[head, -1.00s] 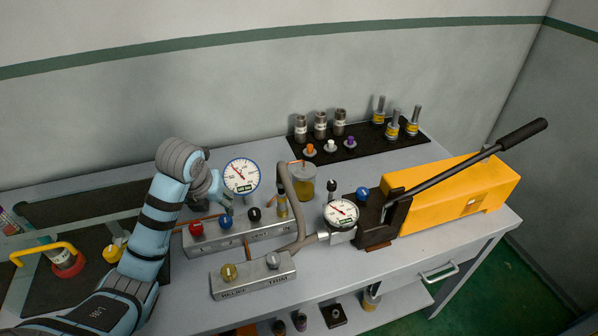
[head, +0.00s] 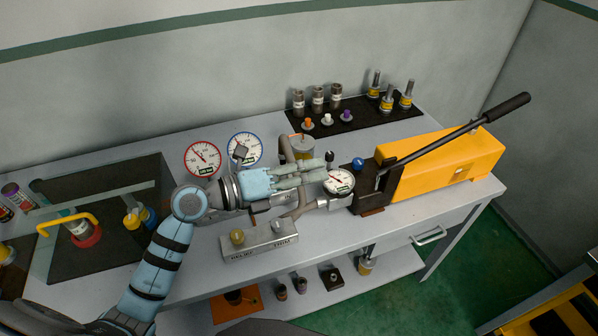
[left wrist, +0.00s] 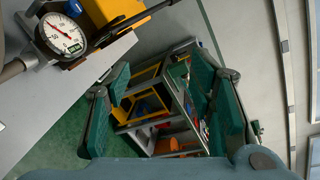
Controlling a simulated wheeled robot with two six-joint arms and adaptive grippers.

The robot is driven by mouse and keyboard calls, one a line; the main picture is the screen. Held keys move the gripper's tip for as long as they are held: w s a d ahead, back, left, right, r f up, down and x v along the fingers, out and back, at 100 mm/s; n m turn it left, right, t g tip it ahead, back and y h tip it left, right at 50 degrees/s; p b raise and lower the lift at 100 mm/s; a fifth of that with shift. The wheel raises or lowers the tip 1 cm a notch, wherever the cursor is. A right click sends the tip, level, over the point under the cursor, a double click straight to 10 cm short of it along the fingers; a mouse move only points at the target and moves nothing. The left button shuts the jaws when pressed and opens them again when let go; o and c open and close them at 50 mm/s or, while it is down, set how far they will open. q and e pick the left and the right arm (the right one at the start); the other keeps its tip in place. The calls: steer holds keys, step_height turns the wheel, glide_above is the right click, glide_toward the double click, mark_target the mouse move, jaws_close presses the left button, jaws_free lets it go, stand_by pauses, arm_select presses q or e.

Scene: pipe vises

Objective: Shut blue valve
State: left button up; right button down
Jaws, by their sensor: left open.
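My left gripper (head: 326,168) is open and empty. It points right across the bench, above the rear valve block, with its fingertips close to the white pump gauge (head: 339,181) in the head view. I cannot tell whether they touch. The left wrist view shows the spread green fingers (left wrist: 160,78) and the same gauge (left wrist: 62,35) to their left. My arm hides the rear block's knobs, including its blue one. Another blue knob (head: 358,164) stands on the pump's dark head, right of the fingertips. My right gripper is not in view.
The yellow pump (head: 450,165) has a long black handle (head: 460,135). The front block (head: 260,243) carries a brass knob. Red-rimmed (head: 202,158) and blue-rimmed gauges (head: 245,148) stand behind my arm. Fittings stand on a black mat (head: 330,125) at the back. The bench's front right is clear.

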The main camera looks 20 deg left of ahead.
arm_select(q)
steer(key=shift+s+a+r+n+t+h, duration=0.1)
steer(key=shift+s+r+n+t+h, duration=0.15)
steer(key=shift+r+n+t, duration=0.35)
steer(key=shift+s+a+r+n+t+h, duration=0.1)
steer(key=shift+s+r+n+t+h, duration=0.1)
steer(key=shift+r+n+t, duration=0.35)
steer(key=shift+s+r+n+t+h, duration=0.15)
steer(key=shift+r+n+t+h, duration=0.2)
steer(key=shift+r, duration=0.4)
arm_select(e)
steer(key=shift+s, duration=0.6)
arm_select(q)
steer(key=shift+s+r, duration=0.1)
